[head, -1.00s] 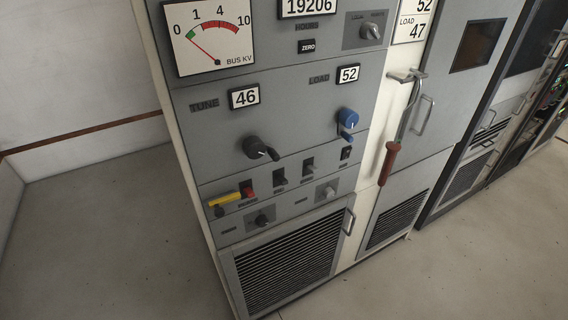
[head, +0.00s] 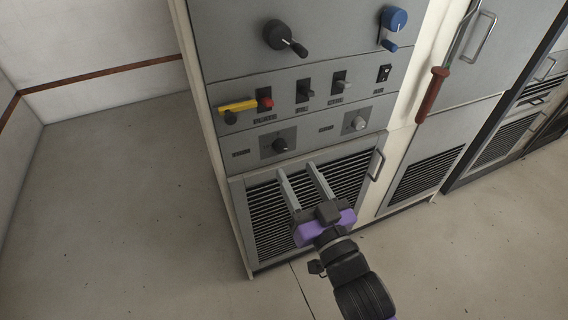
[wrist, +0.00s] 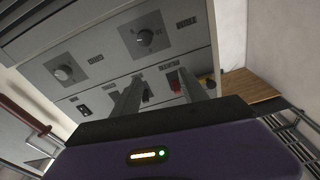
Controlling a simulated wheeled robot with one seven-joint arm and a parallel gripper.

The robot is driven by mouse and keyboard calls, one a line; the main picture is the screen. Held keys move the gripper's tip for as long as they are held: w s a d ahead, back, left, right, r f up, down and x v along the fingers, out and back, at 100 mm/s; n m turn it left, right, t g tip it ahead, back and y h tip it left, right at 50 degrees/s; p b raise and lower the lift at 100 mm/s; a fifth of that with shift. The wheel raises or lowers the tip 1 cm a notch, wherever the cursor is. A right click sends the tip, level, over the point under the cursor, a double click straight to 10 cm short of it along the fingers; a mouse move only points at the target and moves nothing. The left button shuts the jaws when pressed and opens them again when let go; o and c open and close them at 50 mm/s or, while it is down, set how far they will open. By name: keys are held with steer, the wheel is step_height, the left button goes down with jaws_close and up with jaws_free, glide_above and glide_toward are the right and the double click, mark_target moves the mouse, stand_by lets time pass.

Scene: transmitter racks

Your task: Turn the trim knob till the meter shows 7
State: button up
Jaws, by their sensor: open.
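Two small knobs sit on the lower panel of the grey rack: a black knob (head: 280,145) on the left and a pale grey knob (head: 358,124) on the right. The wrist view shows the black knob (wrist: 145,37) and the grey knob (wrist: 64,72). My gripper (head: 296,168) is open and empty, fingers pointing at the rack, just below the two knobs in the head view. The meter is outside both current views.
Higher up are a black crank (head: 280,37) and a blue crank (head: 393,20). A red-gripped lever (head: 432,95) hangs at right. The floor (head: 130,200) at left is clear.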

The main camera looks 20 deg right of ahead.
mark_target(282, 148)
steer(key=w+f, duration=0.1)
steer(key=w, duration=0.2)
steer(key=w+d+f+m+g, duration=0.1)
steer(key=w, duration=0.3)
steer(key=w+f+m+h, duration=0.1)
steer(key=w, duration=0.3)
steer(key=shift+d+f, duration=0.25)
steer(key=shift+f, duration=0.1)
jaws_close()
